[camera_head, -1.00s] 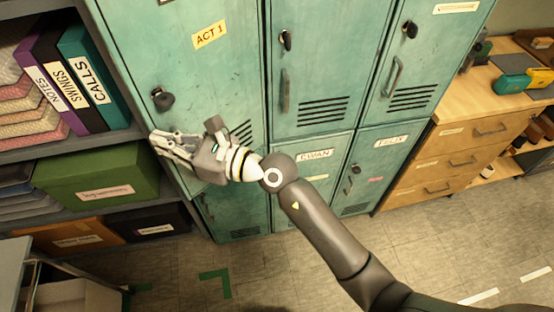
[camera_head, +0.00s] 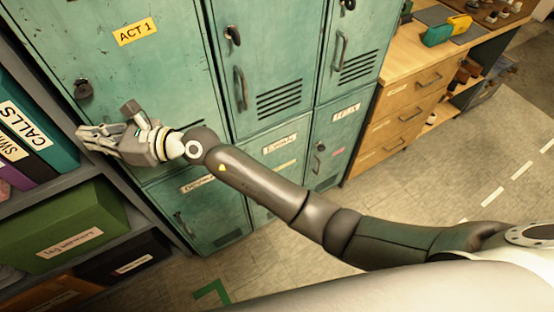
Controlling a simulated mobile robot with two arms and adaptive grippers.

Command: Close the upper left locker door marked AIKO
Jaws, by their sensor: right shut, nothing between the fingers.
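The upper left locker door (camera_head: 145,75) is green, with a yellow ACT 1 label, a dark round lock near its left edge and a vent low down. Its top is cut off and no AIKO mark is readable. It looks flush or nearly flush with the locker front; a small gap cannot be ruled out. My right gripper (camera_head: 88,135) is shut and empty, in front of the door's lower left part, below the lock, fingers pointing left. It hides the door's lower corner; whether it touches the door is unclear. My left gripper is not in view.
A shelf with binders (camera_head: 28,125) and a green box (camera_head: 75,225) stands close left of the lockers. Other locker doors (camera_head: 265,60) to the right and below look closed. A wooden drawer unit (camera_head: 405,120) stands at the right. The floor (camera_head: 440,185) in front is clear.

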